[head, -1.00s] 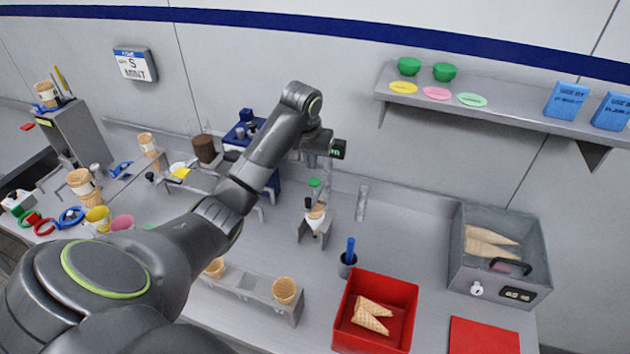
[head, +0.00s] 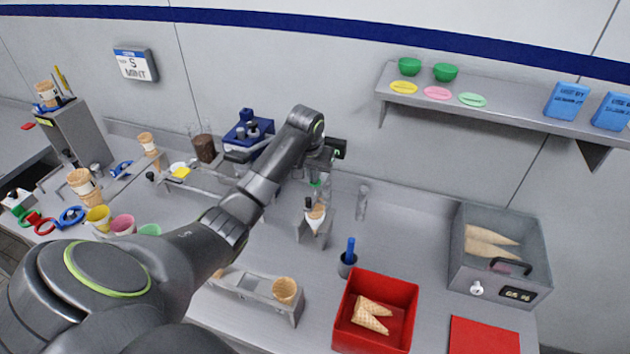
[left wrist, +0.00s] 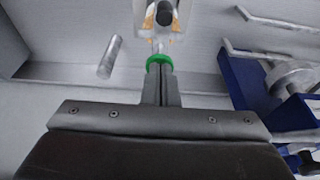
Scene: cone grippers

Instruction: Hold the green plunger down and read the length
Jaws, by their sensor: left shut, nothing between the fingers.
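The green plunger (head: 316,184) stands on a small metal stand (head: 318,230) that holds a cone with a white filling (head: 316,216) and a black knob. My left gripper (head: 320,179) points down over the plunger with its fingers together and nothing between them. In the left wrist view the green cap (left wrist: 156,58) sits right at the tips of my closed fingers (left wrist: 158,68); I cannot tell whether they press on it. No length reading is legible. My right gripper is out of view.
A clear upright tube (head: 362,203) stands right of the stand. A blue-handled tool in a cup (head: 348,260), a red bin (head: 376,310) with cones and a grey warmer box (head: 500,250) are to the right. A blue device (head: 250,135) is behind my arm.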

